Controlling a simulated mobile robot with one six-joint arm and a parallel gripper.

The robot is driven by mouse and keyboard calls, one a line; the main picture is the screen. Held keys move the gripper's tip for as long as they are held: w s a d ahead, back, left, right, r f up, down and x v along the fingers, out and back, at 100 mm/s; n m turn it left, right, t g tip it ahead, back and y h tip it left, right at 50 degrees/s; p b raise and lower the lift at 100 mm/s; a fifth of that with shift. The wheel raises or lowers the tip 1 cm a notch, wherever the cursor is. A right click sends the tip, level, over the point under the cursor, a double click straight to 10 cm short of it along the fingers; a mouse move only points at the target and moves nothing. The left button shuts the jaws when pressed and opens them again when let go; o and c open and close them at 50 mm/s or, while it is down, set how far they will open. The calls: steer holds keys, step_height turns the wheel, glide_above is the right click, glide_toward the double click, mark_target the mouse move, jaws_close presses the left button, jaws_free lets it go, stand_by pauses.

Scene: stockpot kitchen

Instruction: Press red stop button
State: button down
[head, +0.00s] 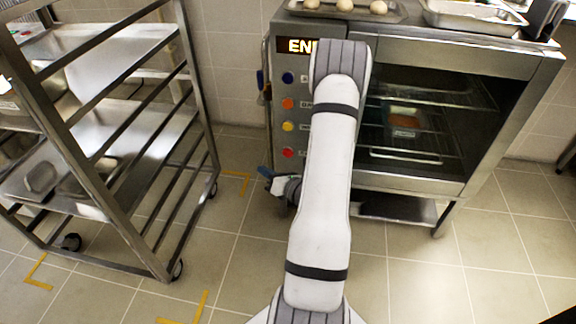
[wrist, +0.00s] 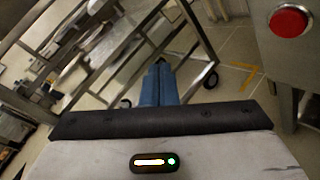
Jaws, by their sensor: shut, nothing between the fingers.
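The red button (head: 287,152) is the lowest in a column of coloured buttons on the left front panel of the oven (head: 455,50). In the wrist view the red button (wrist: 289,21) is large and round at the top right, on a steel panel. In the wrist view my blue fingers (wrist: 159,70) are shut and empty. They point toward the rack, left of the button, and do not touch it.
Blue (head: 288,78), orange (head: 288,103) and yellow (head: 288,126) buttons sit above the red one. A display (head: 295,45) above them is partly hidden. A wheeled steel rack (head: 150,190) stands at the left. Tiled floor lies free between rack and oven.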

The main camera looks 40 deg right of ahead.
mark_target(288, 153)
steer(key=s+d+f+m+h+b, duration=0.1)
steer(key=s+d+f+m+h, duration=0.1)
steer(key=d+f, duration=0.3)
steer(key=shift+f+m+h, duration=0.4)
steer(key=shift+m+h, duration=0.4)
steer(key=w+d, duration=0.2)
steer(key=d, duration=0.1)
steer(key=w+d, duration=0.3)
steer(key=shift+w+d, duration=0.25)
steer(key=shift+w, duration=0.1)
steer(key=shift+d, duration=0.15)
stand_by(1.3)
steer(key=shift+w+d, duration=0.15)
steer(key=shift+w, duration=0.05)
